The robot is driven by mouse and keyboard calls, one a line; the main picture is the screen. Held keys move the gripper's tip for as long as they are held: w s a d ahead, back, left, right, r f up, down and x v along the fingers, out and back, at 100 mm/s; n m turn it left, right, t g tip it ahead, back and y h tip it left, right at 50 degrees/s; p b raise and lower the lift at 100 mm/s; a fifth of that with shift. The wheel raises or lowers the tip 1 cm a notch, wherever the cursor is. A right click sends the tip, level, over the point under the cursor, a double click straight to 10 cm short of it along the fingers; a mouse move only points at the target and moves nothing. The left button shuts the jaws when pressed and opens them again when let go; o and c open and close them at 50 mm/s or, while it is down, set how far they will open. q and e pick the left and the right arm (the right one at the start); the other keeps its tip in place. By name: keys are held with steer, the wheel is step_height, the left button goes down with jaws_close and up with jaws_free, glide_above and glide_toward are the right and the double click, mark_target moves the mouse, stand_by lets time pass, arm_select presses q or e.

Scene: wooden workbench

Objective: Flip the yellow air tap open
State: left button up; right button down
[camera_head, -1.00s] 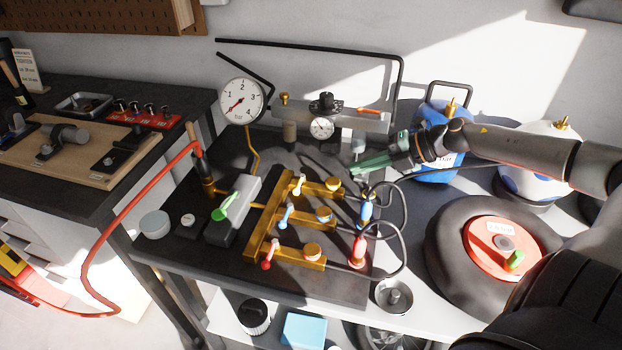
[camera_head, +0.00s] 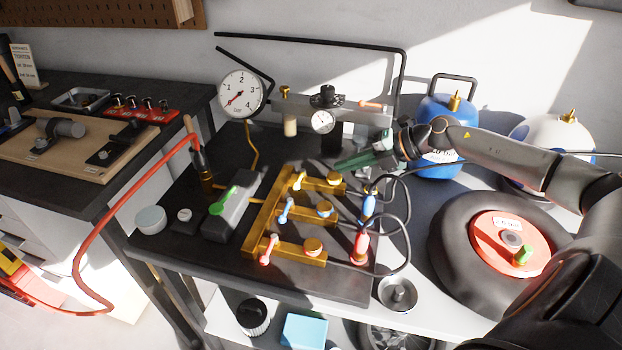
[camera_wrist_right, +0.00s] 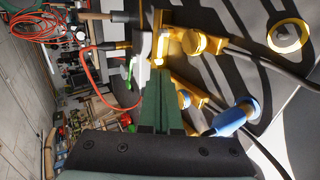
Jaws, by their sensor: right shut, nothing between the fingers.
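The brass manifold (camera_head: 268,218) lies on the dark bench mat with several branches. The yellow air tap (camera_head: 298,181) is a small pale-yellow lever on its farthest branch; in the right wrist view the tap (camera_wrist_right: 161,48) shows just past my fingertips. Blue tap (camera_head: 284,211) and red tap (camera_head: 268,249) levers sit on the nearer branches. My right gripper (camera_head: 338,168), with green fingers, is shut and empty, to the right of the yellow tap and above the branch's far end. Its fingers (camera_wrist_right: 160,78) point toward the tap; contact cannot be told. My left gripper is not in view.
A round brass knob (camera_head: 334,178) sits on the yellow branch near my fingers. Blue (camera_head: 368,206) and red (camera_head: 361,244) hose couplings with black hoses stand to the right. A green-levered grey block (camera_head: 236,208) lies left. A pressure gauge (camera_head: 241,94) and regulator (camera_head: 325,97) stand behind.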

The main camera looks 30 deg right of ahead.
mark_target(300, 180)
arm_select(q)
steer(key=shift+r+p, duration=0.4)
arm_select(e)
steer(key=x, duration=1)
steer(key=shift+a+r, duration=0.1)
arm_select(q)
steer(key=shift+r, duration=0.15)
